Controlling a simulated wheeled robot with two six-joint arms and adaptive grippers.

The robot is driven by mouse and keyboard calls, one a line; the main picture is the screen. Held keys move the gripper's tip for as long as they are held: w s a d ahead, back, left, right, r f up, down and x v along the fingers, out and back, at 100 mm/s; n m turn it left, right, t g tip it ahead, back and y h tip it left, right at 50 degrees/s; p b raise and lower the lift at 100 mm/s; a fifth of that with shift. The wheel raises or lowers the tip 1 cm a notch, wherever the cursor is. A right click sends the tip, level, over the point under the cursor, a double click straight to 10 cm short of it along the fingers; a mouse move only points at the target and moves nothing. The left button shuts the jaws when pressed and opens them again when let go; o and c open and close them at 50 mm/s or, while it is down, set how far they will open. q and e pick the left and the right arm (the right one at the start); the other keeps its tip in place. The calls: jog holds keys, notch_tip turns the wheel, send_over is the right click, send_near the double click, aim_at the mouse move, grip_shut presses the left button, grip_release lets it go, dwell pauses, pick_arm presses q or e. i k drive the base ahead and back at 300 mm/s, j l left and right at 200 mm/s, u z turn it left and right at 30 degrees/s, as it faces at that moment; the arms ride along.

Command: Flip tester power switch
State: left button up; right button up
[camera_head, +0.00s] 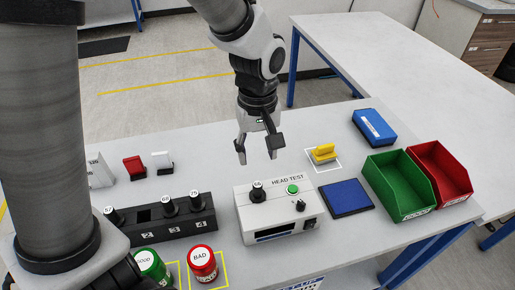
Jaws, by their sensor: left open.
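The white tester (268,212), labelled HEAD TEST, stands on the white table. A small dark switch (309,224) is at the lower right of its front. Its on or off position is too small to tell. A green button (292,189) and a black knob (300,204) are above the switch. A black piece marked 66 (257,192) stands upright on the tester's left part. My left gripper (258,150) points down with fingers apart and empty, above and behind the tester, not touching it. My right gripper is not in view.
A black rack (160,227) with numbered pieces is left of the tester. Green (149,265) and red (202,263) jars stand in front. A blue pad (346,198), yellow object (324,153), blue box (374,127), green bin (397,185) and red bin (441,173) are right.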

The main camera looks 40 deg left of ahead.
aim_at(310, 224)
jog(key=k, duration=1)
